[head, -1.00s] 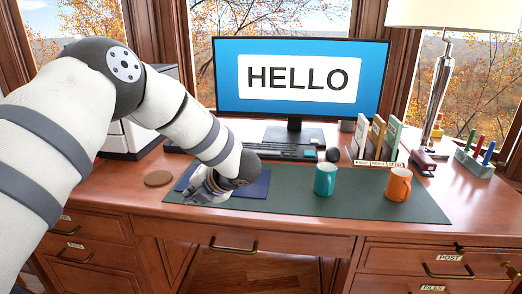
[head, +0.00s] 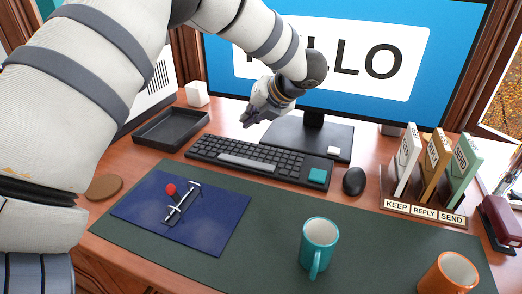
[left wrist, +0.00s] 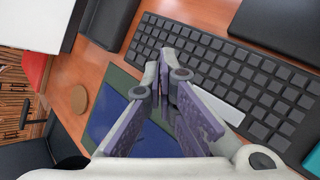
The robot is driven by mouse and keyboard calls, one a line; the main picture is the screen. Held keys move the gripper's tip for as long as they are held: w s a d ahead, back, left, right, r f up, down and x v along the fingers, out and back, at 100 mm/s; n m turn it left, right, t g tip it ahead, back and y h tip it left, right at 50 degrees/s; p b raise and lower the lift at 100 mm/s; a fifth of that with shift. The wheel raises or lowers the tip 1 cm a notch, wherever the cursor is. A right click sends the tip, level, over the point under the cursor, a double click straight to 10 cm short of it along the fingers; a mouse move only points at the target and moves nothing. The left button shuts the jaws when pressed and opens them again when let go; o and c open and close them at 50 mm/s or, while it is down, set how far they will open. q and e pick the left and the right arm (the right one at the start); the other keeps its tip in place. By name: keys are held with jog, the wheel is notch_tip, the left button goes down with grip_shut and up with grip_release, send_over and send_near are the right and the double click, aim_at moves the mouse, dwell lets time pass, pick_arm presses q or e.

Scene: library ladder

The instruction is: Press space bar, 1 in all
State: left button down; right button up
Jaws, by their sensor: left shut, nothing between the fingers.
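The black keyboard (head: 290,158) lies on the desk in front of the monitor. Its space bar (head: 246,162) is a long, lighter grey key on the near edge. In the left wrist view the space bar (left wrist: 222,106) lies beyond the fingers, partly hidden by one of them. My left gripper (head: 248,119) appears above the far side of the keyboard in the head view, pointing down and left, apart from the keys. In the left wrist view its purple-padded fingers (left wrist: 164,88) are shut and empty. My right gripper is not in view.
A blue pad (head: 220,230) with a metal clip and red ball lies on the green mat (head: 270,250). A teal mug (head: 319,247), orange mug (head: 449,274), mouse (head: 354,181), black tray (head: 170,128) and monitor (head: 425,90) stand around the keyboard.

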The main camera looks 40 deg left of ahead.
pick_arm(q)
jog(key=b, duration=0.2)
send_over(249, 160)
notch_tip(249, 160, down, 6)
jog(key=shift+f, duration=1.35)
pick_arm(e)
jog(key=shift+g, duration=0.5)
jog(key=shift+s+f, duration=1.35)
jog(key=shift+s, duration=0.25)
pick_arm(q)
jog(key=shift+f, duration=0.15)
jog(key=shift+f, duration=0.25)
jog(key=shift+f, duration=0.45)
jog(key=shift+r, duration=0.9)
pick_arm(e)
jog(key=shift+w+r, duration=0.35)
